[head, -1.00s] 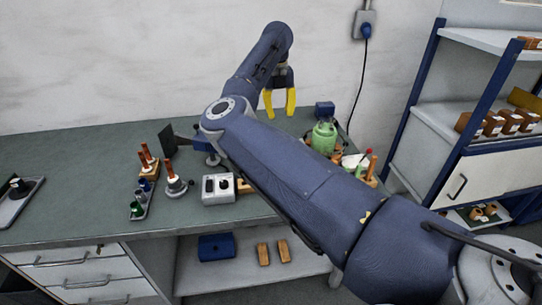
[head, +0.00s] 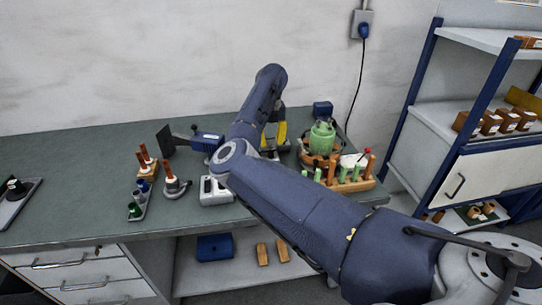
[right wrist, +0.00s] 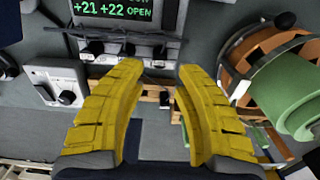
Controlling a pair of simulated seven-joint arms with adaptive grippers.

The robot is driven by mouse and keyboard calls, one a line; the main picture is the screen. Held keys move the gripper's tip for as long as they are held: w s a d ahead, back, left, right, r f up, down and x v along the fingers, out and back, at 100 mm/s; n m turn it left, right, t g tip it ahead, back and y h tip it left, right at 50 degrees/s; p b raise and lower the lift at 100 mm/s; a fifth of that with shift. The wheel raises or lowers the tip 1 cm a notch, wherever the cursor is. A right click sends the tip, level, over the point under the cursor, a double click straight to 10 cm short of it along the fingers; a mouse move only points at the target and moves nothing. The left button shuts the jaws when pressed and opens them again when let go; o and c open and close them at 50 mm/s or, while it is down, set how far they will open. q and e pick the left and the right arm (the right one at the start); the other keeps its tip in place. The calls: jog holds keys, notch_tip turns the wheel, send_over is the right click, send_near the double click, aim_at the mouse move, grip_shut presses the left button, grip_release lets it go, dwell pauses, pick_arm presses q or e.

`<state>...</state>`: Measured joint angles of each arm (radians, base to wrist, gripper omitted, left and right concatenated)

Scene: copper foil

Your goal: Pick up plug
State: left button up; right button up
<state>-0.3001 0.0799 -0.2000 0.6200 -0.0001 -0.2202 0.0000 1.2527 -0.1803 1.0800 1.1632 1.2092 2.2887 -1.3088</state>
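A blue plug (head: 364,30) sits in the wall socket (head: 361,18) with a black cable hanging from it. Whether this is the task's plug I cannot tell. My right gripper (head: 275,140) has yellow fingers and is low over the back of the bench, well below and left of that socket; my arm partly hides it. In the right wrist view the fingers (right wrist: 159,70) are spread with nothing between them. My left gripper is not in view.
A green cylinder (head: 321,137) stands in a round brown holder to the right of my gripper, close by in the wrist view (right wrist: 285,90). A wooden rack with green and brown pegs (head: 350,184) is nearer the front.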

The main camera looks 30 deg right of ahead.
aim_at(271, 149)
jog(key=shift+w+f, duration=0.1)
jog(key=shift+f, duration=2.6)
jog(key=shift+o, duration=0.2)
grip_shut()
